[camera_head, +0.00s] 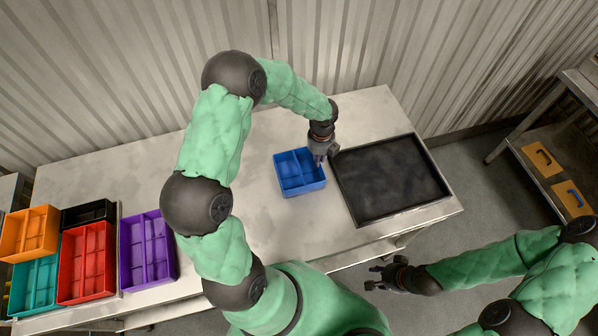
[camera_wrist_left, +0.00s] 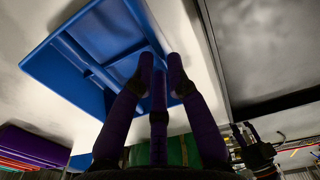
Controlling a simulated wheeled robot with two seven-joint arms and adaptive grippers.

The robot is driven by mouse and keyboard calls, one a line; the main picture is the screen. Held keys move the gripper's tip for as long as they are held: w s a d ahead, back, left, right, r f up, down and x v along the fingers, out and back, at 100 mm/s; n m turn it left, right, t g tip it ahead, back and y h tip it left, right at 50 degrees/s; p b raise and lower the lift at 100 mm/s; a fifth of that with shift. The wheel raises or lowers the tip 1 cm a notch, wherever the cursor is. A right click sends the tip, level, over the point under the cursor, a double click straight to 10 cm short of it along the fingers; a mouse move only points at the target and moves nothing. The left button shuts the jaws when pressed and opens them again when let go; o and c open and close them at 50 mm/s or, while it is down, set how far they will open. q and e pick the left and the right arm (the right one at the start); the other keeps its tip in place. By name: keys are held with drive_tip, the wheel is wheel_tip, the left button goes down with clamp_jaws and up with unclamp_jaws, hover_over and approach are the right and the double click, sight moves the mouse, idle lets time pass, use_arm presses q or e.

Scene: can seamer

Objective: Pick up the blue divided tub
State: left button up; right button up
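The blue divided tub (camera_head: 299,176) is right of the middle of the table, beside the black tray. In the left wrist view the tub (camera_wrist_left: 90,45) fills the upper left, with its dividers visible. My left gripper (camera_head: 319,160) points down at the tub's right side. In the left wrist view the fingers of my left gripper (camera_wrist_left: 160,62) lie at the tub's right rim, their tips close together on either side of it. I cannot tell whether they press on the wall. My right gripper (camera_head: 375,277) is open and empty, in front of the table's edge, away from the tub.
A black tray (camera_head: 443,200) lies just right of the tub. Purple (camera_head: 147,250), red (camera_head: 86,262), teal (camera_head: 36,285), orange (camera_head: 29,233) and black (camera_head: 88,213) tubs crowd the left end. The table (camera_head: 80,170) is bare between. A corrugated wall (camera_head: 390,60) stands behind.

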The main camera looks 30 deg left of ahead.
sight(318, 170)
use_arm(q)
drive_tip(key=shift+w+f+b, duration=0.1)
drive_tip(key=shift+f+b, duration=0.4)
drive_tip(key=shift+f, duration=2.3)
clamp_jaws()
